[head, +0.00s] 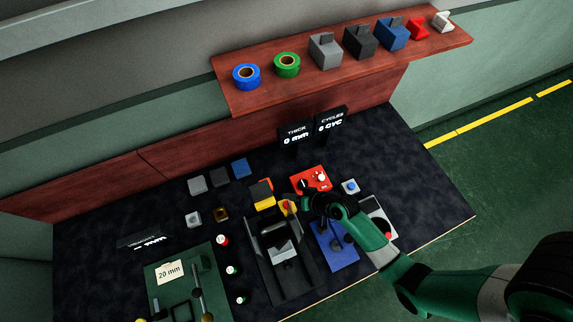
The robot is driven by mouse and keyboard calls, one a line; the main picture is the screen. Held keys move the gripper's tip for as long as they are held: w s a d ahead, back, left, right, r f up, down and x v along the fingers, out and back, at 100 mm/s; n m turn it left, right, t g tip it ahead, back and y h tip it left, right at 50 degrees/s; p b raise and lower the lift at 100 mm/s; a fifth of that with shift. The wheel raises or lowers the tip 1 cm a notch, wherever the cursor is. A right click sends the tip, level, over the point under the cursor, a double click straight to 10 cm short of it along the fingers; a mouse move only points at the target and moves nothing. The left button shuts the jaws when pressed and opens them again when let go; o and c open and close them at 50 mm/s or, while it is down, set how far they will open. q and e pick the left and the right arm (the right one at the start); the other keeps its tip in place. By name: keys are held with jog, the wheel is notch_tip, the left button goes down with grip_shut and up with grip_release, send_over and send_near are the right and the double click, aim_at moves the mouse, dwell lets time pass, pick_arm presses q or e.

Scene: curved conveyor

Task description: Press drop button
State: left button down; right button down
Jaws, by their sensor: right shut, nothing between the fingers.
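Several buttons show in the head view, and I cannot read which one is labelled drop. A small box with a blue button (350,186) sits at the right of the dark table. A red button (389,235) on a pale panel is partly hidden behind my right arm. A red-and-yellow knob (287,206) stands at the top of the black machine. My right gripper (308,204) is shut and empty, just right of that knob and below the red control box (311,179). I cannot tell whether it touches anything. My left gripper is out of view.
The black machine (277,263) and a blue plate (336,252) lie under and left of my right arm. A green fixture (160,280) with a "20 mm" card is at the lower left. A wooden shelf (260,98) holds tape rolls and blocks. Display signs (294,137) stand behind.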

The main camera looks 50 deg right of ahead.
jog(key=b, duration=0.7)
send_over(285, 204)
jog(key=s, duration=0.2)
notch_tip(285, 204, down, 7)
jog(key=shift+d+f, duration=0.15)
jog(key=shift+f, duration=0.45)
dwell(0.7)
jog(key=shift+f+b, duration=0.4)
jog(key=shift+f+b, duration=0.45)
jog(key=shift+f, duration=0.15)
dwell(0.5)
dwell(0.3)
jog(key=shift+r+p, duration=1.05)
